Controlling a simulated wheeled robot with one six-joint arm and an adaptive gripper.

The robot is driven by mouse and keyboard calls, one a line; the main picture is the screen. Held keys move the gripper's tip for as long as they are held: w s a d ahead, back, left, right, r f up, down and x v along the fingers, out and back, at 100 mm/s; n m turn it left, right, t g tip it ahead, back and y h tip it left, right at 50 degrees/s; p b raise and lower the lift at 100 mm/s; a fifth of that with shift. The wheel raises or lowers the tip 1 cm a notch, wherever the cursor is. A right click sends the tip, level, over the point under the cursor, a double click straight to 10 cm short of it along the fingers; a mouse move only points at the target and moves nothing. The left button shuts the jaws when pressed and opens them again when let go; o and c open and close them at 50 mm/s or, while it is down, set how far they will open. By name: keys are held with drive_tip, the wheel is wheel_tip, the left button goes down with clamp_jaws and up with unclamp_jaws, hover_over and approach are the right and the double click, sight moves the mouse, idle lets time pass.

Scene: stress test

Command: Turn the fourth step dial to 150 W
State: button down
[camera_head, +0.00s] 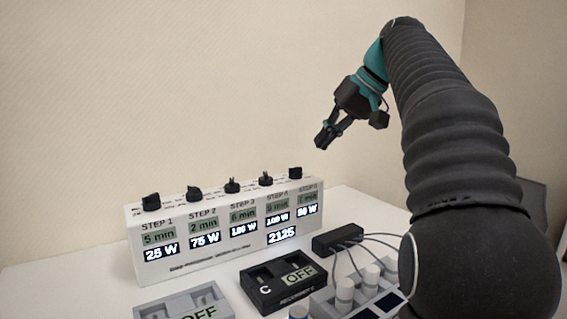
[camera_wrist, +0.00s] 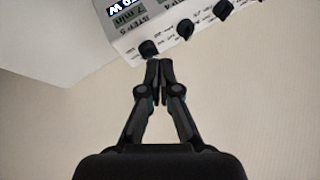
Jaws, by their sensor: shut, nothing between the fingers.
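The white step panel (camera_head: 222,259) stands on the table with a row of black dials on its top edge. The fourth step dial (camera_head: 266,179) sits above the STEP 4 label; the watt display (camera_head: 278,218) below it is too blurred to read surely. In the wrist view the panel is upside down, and the fourth dial (camera_wrist: 186,28) is right of and above the fifth dial (camera_wrist: 148,47). My gripper (camera_head: 325,137) hangs in the air above the right end of the panel, apart from the dials. In the wrist view its fingertips (camera_wrist: 158,68) are together and empty, near the fifth dial in the picture.
The other dials, such as the third (camera_head: 232,186), stand close along the same edge. A black box marked OFF (camera_head: 262,293), a grey box marked OFF (camera_head: 165,309) and a black block with cables (camera_head: 338,238) lie in front. A plain wall is behind.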

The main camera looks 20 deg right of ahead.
sight(273, 181)
drive_tip(key=b+x, duration=0.1)
drive_tip(key=x, duration=0.9)
drive_tip(key=shift+w+a+f+b, duration=0.1)
drive_tip(key=shift+a+f+b, duration=0.05)
drive_tip(key=shift+b, duration=0.2)
drive_tip(key=shift+a+r, duration=0.2)
drive_tip(key=shift+a, duration=1)
drive_tip(key=shift+w+a, duration=0.15)
drive_tip(key=shift+a, duration=0.5)
drive_tip(key=shift+d, duration=0.15)
